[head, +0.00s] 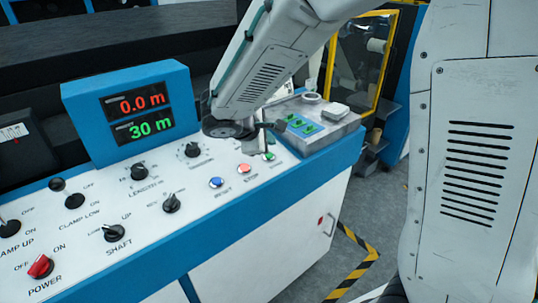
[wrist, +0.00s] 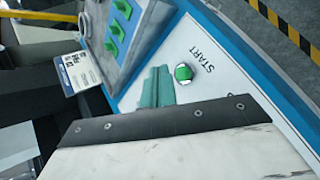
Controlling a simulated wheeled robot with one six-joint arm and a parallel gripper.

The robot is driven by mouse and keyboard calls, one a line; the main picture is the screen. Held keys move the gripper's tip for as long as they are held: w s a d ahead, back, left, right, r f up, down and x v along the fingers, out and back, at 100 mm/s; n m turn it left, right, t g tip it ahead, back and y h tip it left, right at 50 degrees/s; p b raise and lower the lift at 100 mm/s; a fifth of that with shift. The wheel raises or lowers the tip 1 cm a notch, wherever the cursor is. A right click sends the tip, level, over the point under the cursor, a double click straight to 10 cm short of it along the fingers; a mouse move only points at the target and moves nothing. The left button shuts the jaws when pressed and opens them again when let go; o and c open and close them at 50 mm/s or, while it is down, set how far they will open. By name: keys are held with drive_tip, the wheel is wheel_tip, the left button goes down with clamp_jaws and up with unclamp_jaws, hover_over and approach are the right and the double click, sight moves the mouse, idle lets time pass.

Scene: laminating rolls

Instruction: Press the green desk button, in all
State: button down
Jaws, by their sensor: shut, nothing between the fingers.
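The green desk button (wrist: 184,72) is a small round green cap in a pale ring beside the word START on the white panel. In the head view the green button (head: 268,156) sits at the right end of the button row, under my arm. My gripper (wrist: 157,86) shows as two teal fingers held together, empty, just left of the button in the wrist view. In the head view my gripper (head: 265,127) is partly hidden by the arm and hangs near the button. I cannot tell its height above the panel.
A red button (head: 243,169) and a blue button (head: 216,183) stand left of the green one. A grey box with green switches (head: 305,126) stands behind it. Knobs and a display (head: 140,112) fill the left of the desk. Floor on the right has striped tape (head: 352,262).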

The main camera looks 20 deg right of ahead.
sight(269, 155)
drive_tip(key=shift+w+f, duration=0.2)
drive_tip(key=shift+f, duration=0.95)
drive_tip(key=shift+f, duration=0.15)
idle(1.1)
drive_tip(key=shift+a+f, duration=0.1)
drive_tip(key=shift+f, duration=0.15)
